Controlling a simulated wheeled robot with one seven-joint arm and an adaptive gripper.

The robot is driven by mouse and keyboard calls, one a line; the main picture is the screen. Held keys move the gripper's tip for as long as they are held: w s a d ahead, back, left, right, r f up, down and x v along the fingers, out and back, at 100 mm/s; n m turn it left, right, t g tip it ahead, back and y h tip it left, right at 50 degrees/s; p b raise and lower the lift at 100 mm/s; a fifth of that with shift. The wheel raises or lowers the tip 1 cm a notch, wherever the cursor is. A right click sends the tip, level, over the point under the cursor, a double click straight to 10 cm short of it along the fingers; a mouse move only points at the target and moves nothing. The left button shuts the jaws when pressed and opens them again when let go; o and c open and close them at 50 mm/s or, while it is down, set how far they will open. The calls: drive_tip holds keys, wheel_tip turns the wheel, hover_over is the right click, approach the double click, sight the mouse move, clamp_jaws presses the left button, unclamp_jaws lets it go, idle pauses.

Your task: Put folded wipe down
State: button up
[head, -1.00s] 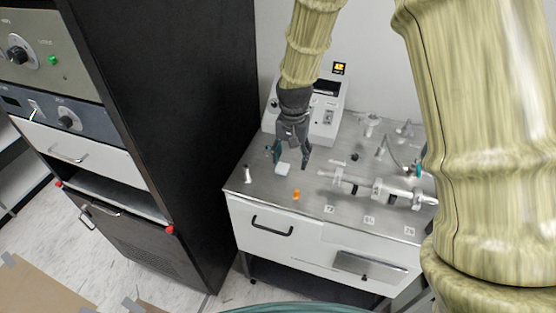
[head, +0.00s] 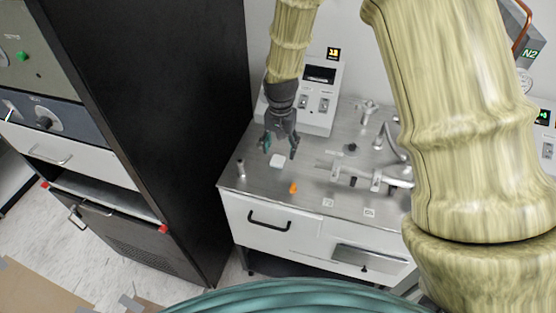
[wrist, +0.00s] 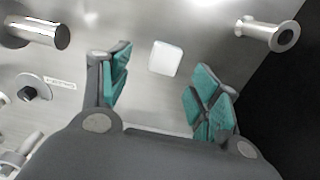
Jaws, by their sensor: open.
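The folded wipe (head: 277,161) is a small white square pad. It appears to lie flat on the left part of the steel bench top (head: 318,178). My gripper (head: 280,150) points down just above and behind it, with its fingers spread and nothing between them. In the wrist view the wipe (wrist: 165,58) shows beyond the open green-padded fingers (wrist: 162,82), apart from both. Its whole face is visible there.
A small orange object (head: 293,188) lies in front of the wipe. A metal post (head: 240,168) stands to the left. Metal pipe fittings (head: 375,180) fill the right side. A white instrument (head: 318,100) stands behind my gripper. A tall black cabinet (head: 150,120) borders the bench's left.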

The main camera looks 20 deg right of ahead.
sight(278, 159)
drive_tip(key=shift+w+a+f+p, duration=0.1)
drive_tip(key=shift+a+f+p, duration=0.05)
drive_tip(key=shift+f+p, duration=0.4)
drive_tip(key=shift+w+a+f+p, duration=0.1)
drive_tip(key=shift+f+p, duration=0.2)
drive_tip(key=shift+f, duration=0.3)
wheel_tip(278, 159, down, 2)
drive_tip(key=shift+s+p, duration=0.1)
drive_tip(key=shift+p, duration=0.4)
drive_tip(key=shift+f, duration=0.55)
drive_tip(key=c, duration=0.9)
drive_tip(key=shift+r, duration=0.1)
